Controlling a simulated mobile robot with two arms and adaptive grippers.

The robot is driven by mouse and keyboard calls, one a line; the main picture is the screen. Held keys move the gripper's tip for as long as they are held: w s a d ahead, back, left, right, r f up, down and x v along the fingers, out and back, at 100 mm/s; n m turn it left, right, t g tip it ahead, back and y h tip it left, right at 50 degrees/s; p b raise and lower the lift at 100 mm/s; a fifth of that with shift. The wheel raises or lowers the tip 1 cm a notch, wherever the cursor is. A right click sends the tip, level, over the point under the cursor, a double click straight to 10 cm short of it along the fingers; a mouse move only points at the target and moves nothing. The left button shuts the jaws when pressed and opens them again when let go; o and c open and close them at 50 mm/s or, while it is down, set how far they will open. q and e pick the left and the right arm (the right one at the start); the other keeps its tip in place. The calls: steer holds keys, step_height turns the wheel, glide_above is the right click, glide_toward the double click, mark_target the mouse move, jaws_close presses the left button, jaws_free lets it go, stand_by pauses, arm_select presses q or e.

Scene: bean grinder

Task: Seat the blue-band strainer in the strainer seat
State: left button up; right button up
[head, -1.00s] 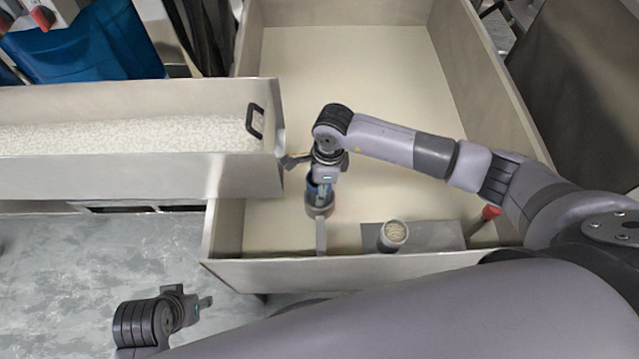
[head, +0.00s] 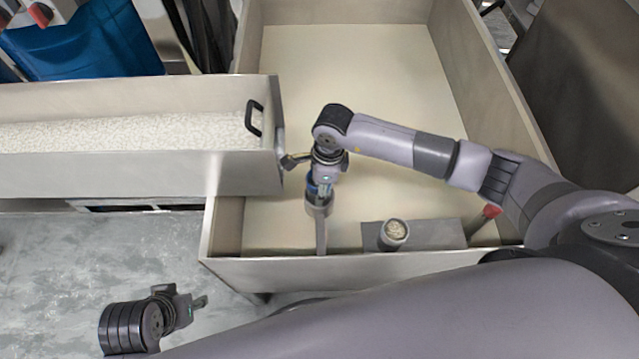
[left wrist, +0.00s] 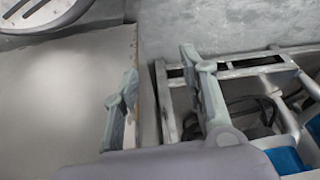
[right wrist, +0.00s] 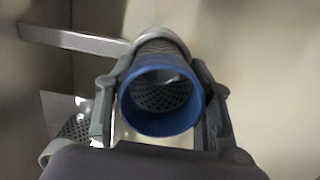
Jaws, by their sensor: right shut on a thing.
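The blue-band strainer (right wrist: 163,131) is a perforated metal tube with a blue rim; it also shows in the head view (head: 313,190). My right gripper (head: 320,186) is shut on it; in the right wrist view the fingers (right wrist: 160,103) press either side of the blue band. The strainer seat appears to be a grey ring (right wrist: 152,31) on a flat bar. The strainer's far end overlaps this ring in view; I cannot tell how deep it sits. My left gripper (head: 198,302) is open and empty, with fingers apart (left wrist: 163,100), away to the lower left.
A second grey-rimmed cylinder (head: 394,233) stands on a grey plate (head: 435,235) to the right. A red-topped rod (head: 491,211) is near the right wall. The tray of pale beans (head: 130,135) with a black handle borders the left. The bin floor (head: 350,75) behind is clear.

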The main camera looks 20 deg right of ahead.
arm_select(q)
steer(key=shift+s+r, duration=0.15)
steer(key=shift+r, duration=0.3)
arm_select(e)
steer(key=shift+f, duration=0.2)
arm_select(q)
steer(key=shift+s+b, duration=0.1)
steer(key=shift+b, duration=0.4)
arm_select(e)
steer(key=shift+f, duration=0.35)
steer(key=shift+f, duration=0.3)
steer(key=o, duration=1.3)
steer(key=shift+r, duration=0.1)
steer(key=r, duration=0.4)
steer(key=d+r, duration=0.1)
steer(key=r, duration=0.6)
steer(key=shift+s+d+r, duration=0.2)
steer(key=shift+r, duration=0.15)
